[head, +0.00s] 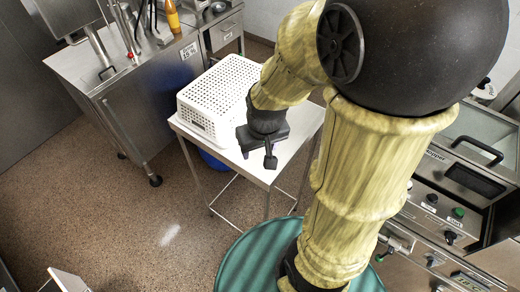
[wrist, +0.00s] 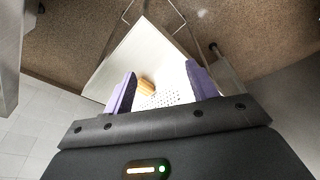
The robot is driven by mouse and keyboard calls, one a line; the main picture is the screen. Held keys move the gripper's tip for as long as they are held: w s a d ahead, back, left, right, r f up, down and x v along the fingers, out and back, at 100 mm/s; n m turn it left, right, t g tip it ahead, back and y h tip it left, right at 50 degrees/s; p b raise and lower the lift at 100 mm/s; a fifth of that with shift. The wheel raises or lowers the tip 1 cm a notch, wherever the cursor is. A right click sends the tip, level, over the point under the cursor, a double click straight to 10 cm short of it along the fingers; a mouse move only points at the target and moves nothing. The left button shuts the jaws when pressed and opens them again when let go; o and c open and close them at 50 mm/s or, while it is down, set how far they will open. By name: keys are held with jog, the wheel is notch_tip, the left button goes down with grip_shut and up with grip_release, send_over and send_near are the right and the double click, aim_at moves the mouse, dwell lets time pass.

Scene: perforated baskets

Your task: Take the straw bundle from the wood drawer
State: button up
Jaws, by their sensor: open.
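A small tan, ribbed bundle (wrist: 147,87), which looks like the straw bundle, shows in the wrist view on the white table, beside the perforated basket. I cannot tell whether it touches the basket. In the head view it does not show; my arm may hide it. My gripper (wrist: 160,88) is open, with its two purple fingers apart and nothing between them. The bundle appears between the fingers but farther off, below them. In the head view my gripper (head: 270,160) hangs over the table, in front of the basket. I see no wood drawer that I can make out.
The white perforated basket (head: 222,92) stands on the small white table (head: 288,152); part of it shows in the wrist view (wrist: 172,98). A steel counter (head: 140,90) with an orange bottle (head: 172,16) stands at left. Steel appliances (head: 455,190) stand at right.

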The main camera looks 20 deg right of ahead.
jog(key=shift+s+a+f+b, duration=0.1)
jog(key=shift+s+f+b, duration=0.15)
jog(key=shift+f+b, duration=0.25)
jog(key=shift+s+f+b, duration=0.25)
jog(key=shift+f+b, duration=0.15)
jog(key=shift+f, duration=0.05)
